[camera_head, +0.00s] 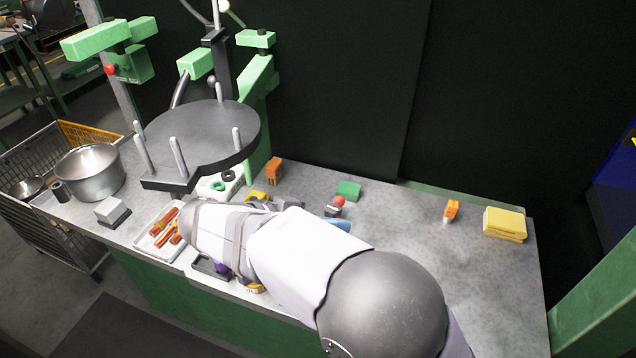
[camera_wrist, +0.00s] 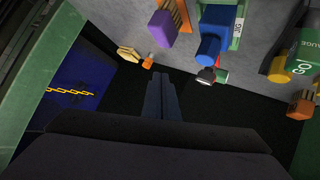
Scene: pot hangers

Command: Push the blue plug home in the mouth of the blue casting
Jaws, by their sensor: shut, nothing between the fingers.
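The blue casting (camera_wrist: 216,28) shows at the top of the wrist view, with a rounded blue part (camera_wrist: 208,48) at its lower end. I cannot tell whether that part is the plug or the casting's mouth. In the head view a blue piece (camera_head: 338,224), likely the casting, shows from behind my arm, which hides most of it. My gripper (camera_wrist: 161,78) is shut and empty in the wrist view, apart from the casting and to its lower left in the picture. In the head view my arm hides the fingers.
A dark round rack (camera_head: 205,130) rises at left. The right bench is mostly clear.

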